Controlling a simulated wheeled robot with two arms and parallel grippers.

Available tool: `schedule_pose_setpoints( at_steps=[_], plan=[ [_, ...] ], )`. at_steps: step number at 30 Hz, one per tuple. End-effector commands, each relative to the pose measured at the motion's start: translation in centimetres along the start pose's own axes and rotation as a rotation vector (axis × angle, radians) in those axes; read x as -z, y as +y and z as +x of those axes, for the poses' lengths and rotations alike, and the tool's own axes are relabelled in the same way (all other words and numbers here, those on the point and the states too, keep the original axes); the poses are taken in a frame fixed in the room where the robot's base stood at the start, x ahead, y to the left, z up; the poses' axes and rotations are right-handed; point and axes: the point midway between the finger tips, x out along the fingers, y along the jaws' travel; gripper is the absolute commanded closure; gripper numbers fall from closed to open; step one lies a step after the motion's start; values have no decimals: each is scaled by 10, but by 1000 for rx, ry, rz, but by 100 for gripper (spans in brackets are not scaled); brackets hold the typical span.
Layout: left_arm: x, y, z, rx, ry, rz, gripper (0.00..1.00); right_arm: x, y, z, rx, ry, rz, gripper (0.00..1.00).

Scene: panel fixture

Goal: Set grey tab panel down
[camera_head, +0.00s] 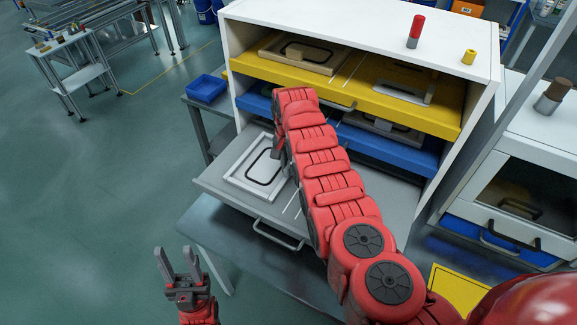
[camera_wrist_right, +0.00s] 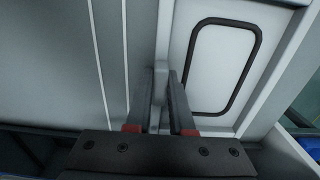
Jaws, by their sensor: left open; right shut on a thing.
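The grey tab panel (camera_head: 260,166), a pale framed panel with a black rounded outline, is at the left of the open grey bottom drawer (camera_head: 214,178). It looks flat; I cannot tell whether it touches the drawer floor. My right gripper (camera_head: 279,148) points down at the panel's edge, partly hidden by my arm. In the right wrist view the panel (camera_wrist_right: 214,62) is on the right, and the right gripper (camera_wrist_right: 160,105) is shut on its tab (camera_wrist_right: 160,72). My left gripper (camera_head: 179,264) is open and empty, in front of the drawer at lower left.
A yellow drawer (camera_head: 345,80) and a blue drawer (camera_head: 405,143) sit above in the white cabinet (camera_head: 370,30). Thin rails (camera_head: 292,203) run along the grey drawer beside the panel.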

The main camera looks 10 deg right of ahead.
Motion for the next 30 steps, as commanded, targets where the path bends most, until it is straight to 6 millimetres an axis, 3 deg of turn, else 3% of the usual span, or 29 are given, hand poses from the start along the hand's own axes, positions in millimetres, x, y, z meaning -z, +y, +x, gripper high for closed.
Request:
schedule_pose_setpoints(
  at_steps=[1, 5, 19, 23, 30],
  plan=[
    [0, 0, -1, 0, 0, 0, 55, 0, 0, 1, 1, 1, 0, 74],
    [0, 0, 0, 0, 0, 0, 55, 0, 0, 0, 0, 0, 0, 50],
    [0, 0, -2, 0, 0, 0, 55, 0, -1, -10, -1, -1, -1, 49],
    [-1, 0, -8, 0, 0, 0, 55, 0, -1, -29, 1, 3, -2, 49],
    [-5, 2, -31, 0, 0, 0, 55, 1, -1, -88, 4, 3, -1, 49]
  ],
)
